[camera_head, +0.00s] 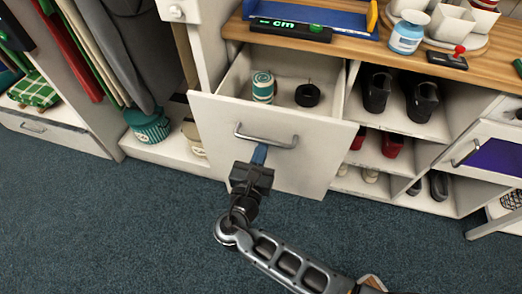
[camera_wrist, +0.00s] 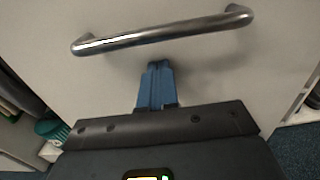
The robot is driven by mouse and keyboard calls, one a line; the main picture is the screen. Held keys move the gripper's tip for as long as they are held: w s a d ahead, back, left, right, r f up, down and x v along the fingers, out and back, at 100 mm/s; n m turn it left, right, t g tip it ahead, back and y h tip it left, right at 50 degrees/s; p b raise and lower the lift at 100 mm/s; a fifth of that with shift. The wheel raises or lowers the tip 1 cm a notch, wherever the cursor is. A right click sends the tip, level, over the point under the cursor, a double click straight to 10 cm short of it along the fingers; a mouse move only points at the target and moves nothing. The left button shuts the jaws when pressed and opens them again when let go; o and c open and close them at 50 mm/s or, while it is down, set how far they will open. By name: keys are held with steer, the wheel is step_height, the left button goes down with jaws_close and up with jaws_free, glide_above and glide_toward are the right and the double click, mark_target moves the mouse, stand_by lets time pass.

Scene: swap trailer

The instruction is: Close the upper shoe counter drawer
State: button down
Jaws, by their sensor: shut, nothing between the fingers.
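The upper shoe counter drawer (camera_head: 262,169) is pulled open, its white front standing out from the counter. Inside it sit a rolled green-and-white item (camera_head: 263,86) and a dark round item (camera_head: 307,95). A curved metal handle (camera_head: 266,138) is on the front; in the wrist view the handle (camera_wrist: 165,36) spans the upper part. My gripper (camera_head: 259,154) is shut and empty, with blue fingertips just below the handle. The wrist view shows the fingertips (camera_wrist: 158,66) close to the drawer front, below the bar; I cannot tell whether they touch.
Open shelves with dark shoes (camera_head: 400,91) and red shoes (camera_head: 375,145) stand right of the drawer. Another drawer (camera_head: 478,150) is open at the far right. A wardrobe with hanging clothes is at the left. Blue carpet (camera_head: 120,225) in front is clear.

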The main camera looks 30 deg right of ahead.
steer(key=b+x, duration=0.1)
steer(key=x, duration=0.6)
steer(key=b+x, duration=0.2)
steer(key=x, duration=0.6)
steer(key=b+x, duration=0.2)
steer(key=x, duration=0.5)
steer(key=shift+w+d+f, duration=0.25)
steer(key=shift+d, duration=0.05)
steer(key=shift+w+d+b, duration=0.45)
steer(key=shift+w, duration=0.05)
steer(key=shift+w+d+r, duration=0.1)
steer(key=shift+r, duration=0.2)
steer(key=shift+d, duration=0.1)
